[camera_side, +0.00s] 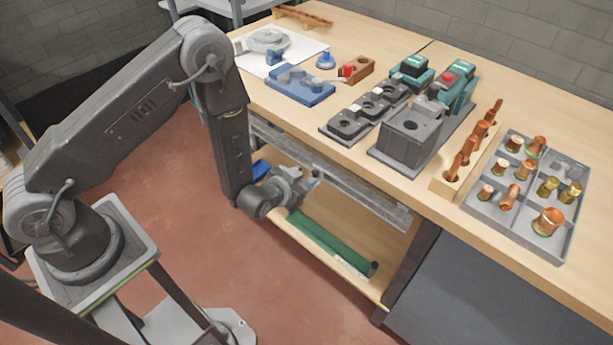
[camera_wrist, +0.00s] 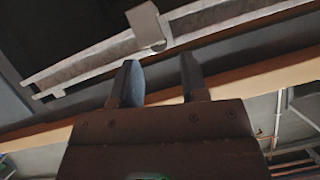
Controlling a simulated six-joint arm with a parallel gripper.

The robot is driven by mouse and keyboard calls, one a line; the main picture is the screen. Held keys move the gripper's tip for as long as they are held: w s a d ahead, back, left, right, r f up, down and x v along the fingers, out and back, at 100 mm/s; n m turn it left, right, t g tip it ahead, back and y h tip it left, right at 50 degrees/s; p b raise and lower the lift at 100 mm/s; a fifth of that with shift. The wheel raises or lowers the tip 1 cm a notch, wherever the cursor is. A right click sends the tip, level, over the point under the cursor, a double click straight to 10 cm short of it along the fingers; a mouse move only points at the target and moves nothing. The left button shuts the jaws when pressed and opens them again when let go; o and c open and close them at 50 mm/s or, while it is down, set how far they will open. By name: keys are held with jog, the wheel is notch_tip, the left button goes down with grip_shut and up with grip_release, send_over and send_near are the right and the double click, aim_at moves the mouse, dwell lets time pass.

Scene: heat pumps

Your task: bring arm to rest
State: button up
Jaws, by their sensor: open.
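My gripper (camera_side: 312,182) hangs low in front of the workbench, below the level of its top, in the side view. In the wrist view its two fingers (camera_wrist: 158,85) stand apart with nothing between them. The gripper is open and empty. The workbench (camera_side: 400,190) has a light wooden top and a metal rail (camera_side: 335,180) under its front edge. The gripper is close to this rail in the picture; I cannot tell whether they touch. A rail (camera_wrist: 110,50) also shows beyond the fingers in the wrist view.
On the bench are a grey tray (camera_side: 545,245) of copper fittings, a wooden rack (camera_side: 447,186), a grey block fixture (camera_side: 405,140), black charging docks (camera_side: 345,125) and a blue fixture (camera_side: 300,87). A lower shelf (camera_side: 315,250) holds a green tube (camera_side: 330,243).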

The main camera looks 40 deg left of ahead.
jog(key=shift+s+r, duration=0.1)
jog(key=shift+s, duration=0.1)
jog(key=shift+r, duration=0.1)
jog(key=shift+n+g+h, duration=0.4)
jog(key=shift+g+h, duration=0.1)
jog(key=shift+g, duration=0.4)
jog(key=r, duration=0.4)
jog(key=w+r, duration=0.1)
jog(key=r, duration=0.6)
jog(key=shift+w+d+r, duration=0.1)
jog(key=shift+w+r, duration=0.25)
jog(key=shift+r, duration=0.05)
jog(key=s+a+r+g+h, duration=0.15)
jog(key=s+r, duration=0.35)
jog(key=r, duration=0.6)
jog(key=s+a+r+g, duration=0.1)
jog(key=s+r, duration=0.2)
jog(key=s, duration=0.4)
jog(key=s+a+r+g+y, duration=0.1)
jog(key=s+r, duration=0.2)
jog(key=s, duration=0.4)
jog(key=s+a+r+g, duration=0.1)
jog(key=s+r+g, duration=0.1)
jog(key=s+r, duration=0.2)
jog(key=s, duration=0.2)
jog(key=shift+s+a+n, duration=0.3)
jog(key=shift+s, duration=0.1)
jog(key=shift+r, duration=0.1)
